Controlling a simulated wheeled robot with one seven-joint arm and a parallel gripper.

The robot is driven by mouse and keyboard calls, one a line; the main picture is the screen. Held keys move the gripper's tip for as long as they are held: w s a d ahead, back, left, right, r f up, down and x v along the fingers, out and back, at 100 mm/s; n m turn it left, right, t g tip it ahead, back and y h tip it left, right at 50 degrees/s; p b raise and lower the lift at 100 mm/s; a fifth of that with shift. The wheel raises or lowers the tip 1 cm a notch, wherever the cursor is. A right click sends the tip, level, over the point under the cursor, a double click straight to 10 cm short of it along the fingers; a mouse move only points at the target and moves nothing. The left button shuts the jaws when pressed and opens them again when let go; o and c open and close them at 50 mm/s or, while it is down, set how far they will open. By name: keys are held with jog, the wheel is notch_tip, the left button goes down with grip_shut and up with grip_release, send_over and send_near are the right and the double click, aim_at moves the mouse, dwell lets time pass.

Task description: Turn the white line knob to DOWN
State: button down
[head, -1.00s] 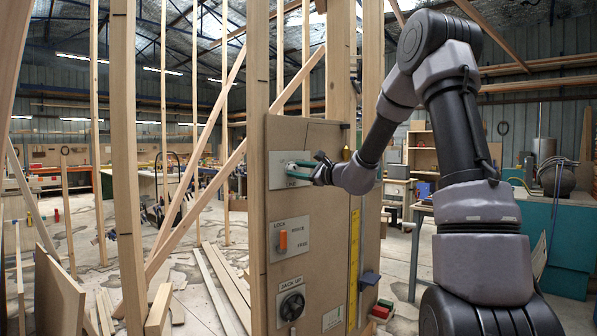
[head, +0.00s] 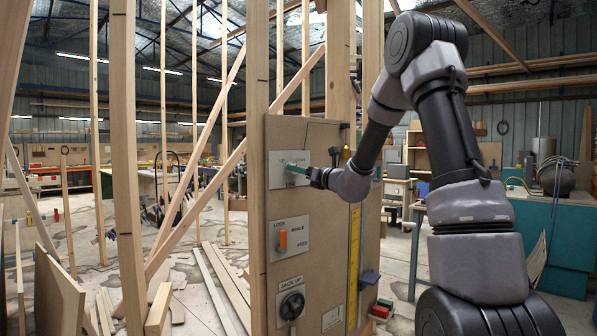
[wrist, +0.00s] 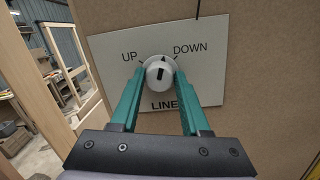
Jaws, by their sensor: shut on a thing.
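The white line knob (wrist: 159,77) sits on a pale plate (wrist: 208,88) marked UP at left, DOWN at right and LINE below. My gripper (wrist: 160,80) has its two teal fingers on either side of the knob and is shut on it. The dark mark on the knob points nearly straight up, between UP and DOWN. In the head view my gripper (head: 291,165) reaches the top plate (head: 279,174) from the right and hides most of the knob.
Below on the same board (head: 325,185) are an orange lock handle (head: 282,240) and a black jack-up knob (head: 291,306). A yellow scale strip (head: 353,262) runs down the board's right part. Wooden studs (head: 124,150) stand at left.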

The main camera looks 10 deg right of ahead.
jog(key=m, duration=0.3)
jog(key=m+h, duration=0.1)
jog(key=m, duration=0.2)
jog(key=shift+f+m+t, duration=0.1)
jog(key=shift+m+t, duration=0.2)
dwell(0.4)
jog(key=shift+c, duration=1.9)
grip_release()
jog(key=v, duration=1.1)
jog(key=shift+a, duration=0.15)
